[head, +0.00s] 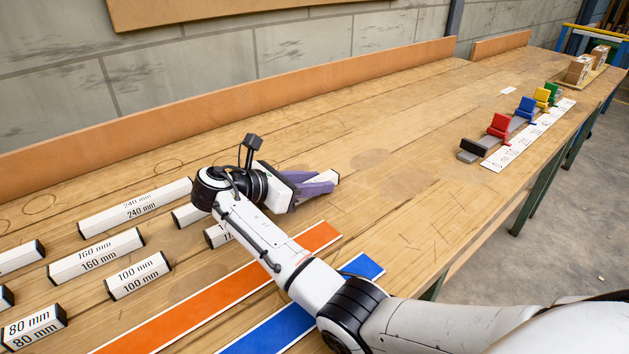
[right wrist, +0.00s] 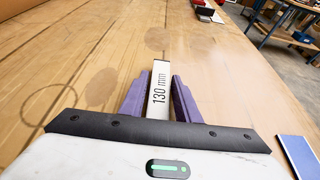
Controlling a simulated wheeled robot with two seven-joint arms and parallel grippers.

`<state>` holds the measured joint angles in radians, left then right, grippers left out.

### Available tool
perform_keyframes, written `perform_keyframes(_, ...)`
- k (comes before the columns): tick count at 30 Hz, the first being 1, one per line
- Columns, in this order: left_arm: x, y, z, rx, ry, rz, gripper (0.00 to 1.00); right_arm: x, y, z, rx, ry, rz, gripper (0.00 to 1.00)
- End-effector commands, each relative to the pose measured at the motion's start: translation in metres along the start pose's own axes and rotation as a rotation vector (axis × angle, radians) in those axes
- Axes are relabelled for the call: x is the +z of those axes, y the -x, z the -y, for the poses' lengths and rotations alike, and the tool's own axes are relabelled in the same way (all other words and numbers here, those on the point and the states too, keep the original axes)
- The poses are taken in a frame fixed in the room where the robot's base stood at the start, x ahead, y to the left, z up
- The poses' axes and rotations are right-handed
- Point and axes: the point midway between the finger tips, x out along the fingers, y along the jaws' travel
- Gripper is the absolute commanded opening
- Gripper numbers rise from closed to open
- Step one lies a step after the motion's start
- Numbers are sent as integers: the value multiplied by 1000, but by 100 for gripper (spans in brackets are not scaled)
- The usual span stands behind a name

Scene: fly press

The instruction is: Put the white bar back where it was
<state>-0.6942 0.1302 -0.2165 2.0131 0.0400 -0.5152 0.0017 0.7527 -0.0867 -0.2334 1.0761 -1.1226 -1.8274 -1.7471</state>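The white bar (head: 325,180), with a dark end, lies between the purple fingers of my right gripper (head: 318,188). In the right wrist view the bar (right wrist: 160,85) reads 130 mm and points away from the palm, past the fingertips. The fingers (right wrist: 161,78) stand close along both its sides and look shut on it. It is low over the bench; I cannot tell whether it touches the wood. My left gripper is not in view.
Other white bars lie at left: 240 mm (head: 135,208), 160 mm (head: 95,255), 100 mm (head: 138,276), 80 mm (head: 33,327); two are partly behind my arm. An orange strip (head: 200,300) and blue strip (head: 265,332) lie in front. Coloured clamps (head: 500,127) stand right. Mid-bench is clear.

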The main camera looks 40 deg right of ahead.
Motion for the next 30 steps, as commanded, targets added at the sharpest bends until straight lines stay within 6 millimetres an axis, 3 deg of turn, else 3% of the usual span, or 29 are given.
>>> perform_keyframes(11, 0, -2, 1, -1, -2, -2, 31, 1, 0, 0, 0, -2, 0, 41)
perform_keyframes(14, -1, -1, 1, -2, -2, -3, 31, 3, 8, -1, 3, -1, 0, 41)
perform_keyframes(30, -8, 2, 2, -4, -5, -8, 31, 3, 109, 0, 1, 0, -1, 41)
